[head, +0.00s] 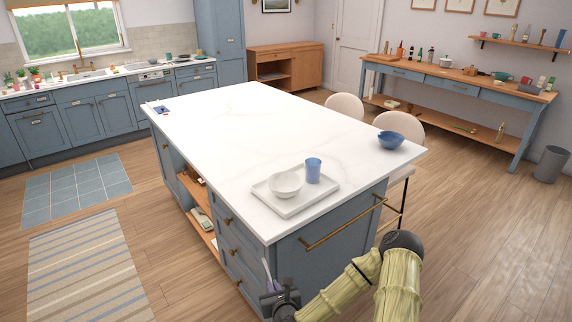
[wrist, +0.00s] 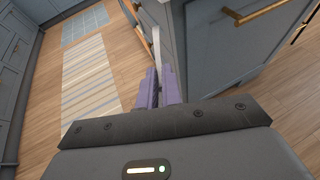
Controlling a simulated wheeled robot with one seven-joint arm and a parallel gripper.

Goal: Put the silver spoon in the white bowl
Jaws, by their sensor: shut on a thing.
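The white bowl (head: 286,185) stands upright on a white tray (head: 299,208) near the front corner of the island top. My gripper (head: 267,270) is low in front of the island's drawers, below the level of the top and apart from the bowl. In the wrist view its purple fingers (wrist: 158,84) are shut on the silver spoon (wrist: 157,48), a thin pale strip standing out past the fingertips. In the head view the spoon is too small to make out clearly. The bowl is out of the wrist view.
A blue cup (head: 313,170) shares the tray, just right of the bowl. A blue bowl (head: 390,140) stands at the right edge of the island top (head: 240,130). A brass rail (head: 340,226) juts from the island's end. The middle of the top is clear.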

